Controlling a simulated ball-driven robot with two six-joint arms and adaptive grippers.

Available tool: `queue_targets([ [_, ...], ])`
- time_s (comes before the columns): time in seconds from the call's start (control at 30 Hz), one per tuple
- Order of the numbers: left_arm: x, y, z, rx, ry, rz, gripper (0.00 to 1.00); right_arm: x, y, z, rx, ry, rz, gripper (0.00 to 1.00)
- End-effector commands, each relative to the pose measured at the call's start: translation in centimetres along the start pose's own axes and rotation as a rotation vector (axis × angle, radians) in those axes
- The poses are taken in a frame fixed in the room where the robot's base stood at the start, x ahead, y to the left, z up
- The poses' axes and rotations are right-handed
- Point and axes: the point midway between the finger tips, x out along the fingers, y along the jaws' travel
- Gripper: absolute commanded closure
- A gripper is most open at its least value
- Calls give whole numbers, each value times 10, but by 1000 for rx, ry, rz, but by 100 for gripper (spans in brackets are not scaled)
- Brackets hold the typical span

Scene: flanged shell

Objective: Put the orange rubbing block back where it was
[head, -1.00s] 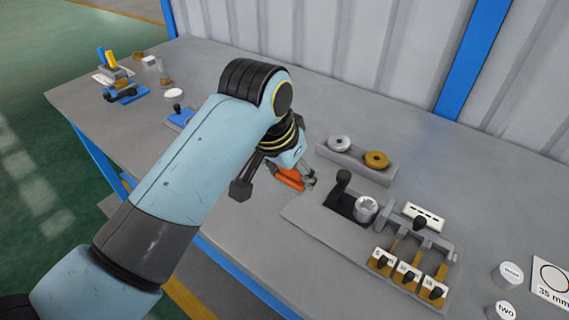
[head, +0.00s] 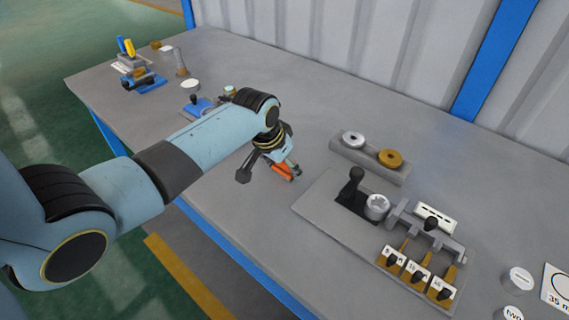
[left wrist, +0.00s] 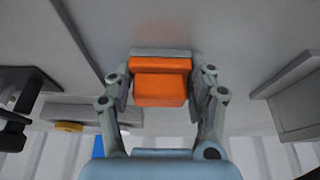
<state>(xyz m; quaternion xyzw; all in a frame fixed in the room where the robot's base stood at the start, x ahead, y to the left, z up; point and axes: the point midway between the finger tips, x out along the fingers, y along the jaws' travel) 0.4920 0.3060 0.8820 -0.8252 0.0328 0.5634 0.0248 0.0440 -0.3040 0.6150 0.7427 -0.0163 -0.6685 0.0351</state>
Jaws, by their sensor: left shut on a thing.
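The orange rubbing block (head: 281,170) is held in my left gripper (head: 291,171), to the left of the grey fixture plate. In the left wrist view the orange block (left wrist: 160,90) sits between the two fingers of my left gripper (left wrist: 162,82), with a light grey strip along its far edge. In the head view the fingers partly hide it. I cannot tell whether it touches the table. My right gripper is not in view.
The grey fixture plate (head: 318,202) carries a black lever (head: 354,183), a silver knob (head: 377,206) and numbered sliders. A grey holder (head: 345,154) with silver and brass rings stands behind it. Blue-based items stand at the far left. The table (head: 235,195) near the gripper is clear.

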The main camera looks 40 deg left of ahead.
Motion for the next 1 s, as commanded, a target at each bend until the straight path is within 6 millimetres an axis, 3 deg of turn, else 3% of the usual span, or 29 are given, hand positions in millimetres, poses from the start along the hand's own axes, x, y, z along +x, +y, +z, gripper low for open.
queue_targets([
  [0.4,6,0,2,0,1,0,79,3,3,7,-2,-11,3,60],
  [0.43,6,0,2,0,1,0,43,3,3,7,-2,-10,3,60],
  [0.6,6,0,3,0,-2,1,21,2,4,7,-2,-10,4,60],
  [1.0,-3,0,-1,0,0,0,21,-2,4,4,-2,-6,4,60],
])
